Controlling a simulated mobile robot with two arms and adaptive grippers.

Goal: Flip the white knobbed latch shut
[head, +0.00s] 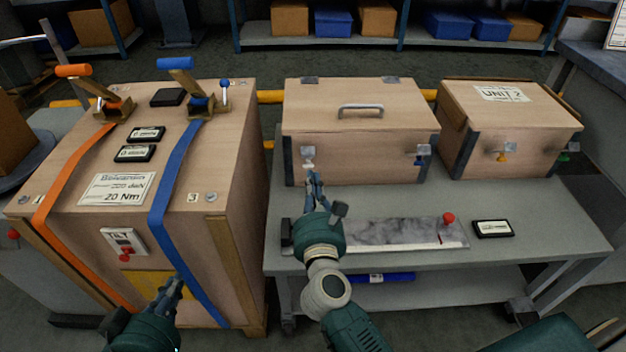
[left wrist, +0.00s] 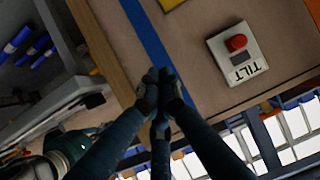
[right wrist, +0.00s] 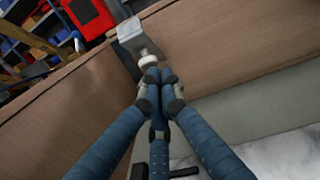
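The white knobbed latch (head: 309,164) is on the left part of the front face of the closed wooden box (head: 360,115) on the table. In the right wrist view the white knob (right wrist: 148,62) hangs below a metal plate (right wrist: 135,35), right at my fingertips. My right gripper (head: 313,178) has its fingers together just below the knob; it seems to touch it, but I cannot tell whether it grips it. My left gripper (head: 175,286) has its fingertips together and empty, in front of the big crate near the blue strap (left wrist: 150,40).
A blue-knobbed latch (head: 420,160) is on the same box's right side. A box marked UNIT 2 (head: 510,122) stands to the right. A metal plate with a red knob (head: 448,218) and a dark gauge (head: 493,228) lie on the table. The strapped crate (head: 130,210) stands left.

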